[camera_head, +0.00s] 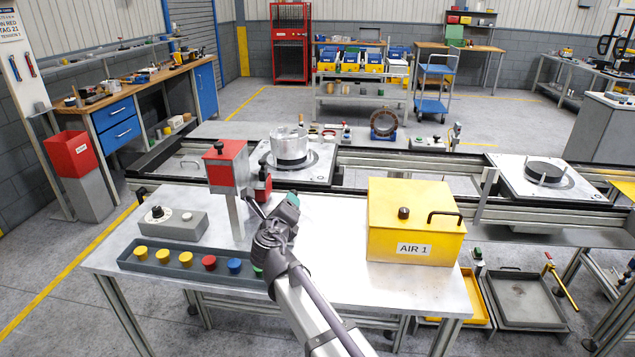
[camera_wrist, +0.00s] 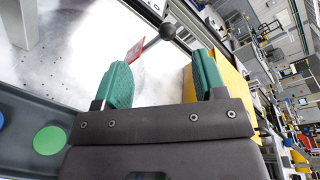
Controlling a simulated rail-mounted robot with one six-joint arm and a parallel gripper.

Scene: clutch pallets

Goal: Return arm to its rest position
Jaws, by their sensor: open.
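My gripper (camera_head: 290,203) is raised above the white-topped table (camera_head: 325,280), between a red-headed post device (camera_head: 227,168) and a yellow box (camera_head: 415,225) labelled AIR 1. In the wrist view, its two green fingers stand apart with nothing held between them; the gripper (camera_wrist: 163,75) is open and empty. A dark ball-ended lever (camera_wrist: 167,31) and a red tag (camera_wrist: 136,50) appear beyond the fingers there. My arm reaches in from the bottom of the head view and covers part of the button tray.
A dark tray (camera_head: 140,262) with coloured buttons and a grey knob box (camera_head: 171,223) are left of my arm. Behind the table runs a conveyor with one pallet (camera_head: 262,155) carrying a metal cylinder (camera_head: 290,148) and another pallet (camera_head: 507,172). Bare tabletop lies around my arm.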

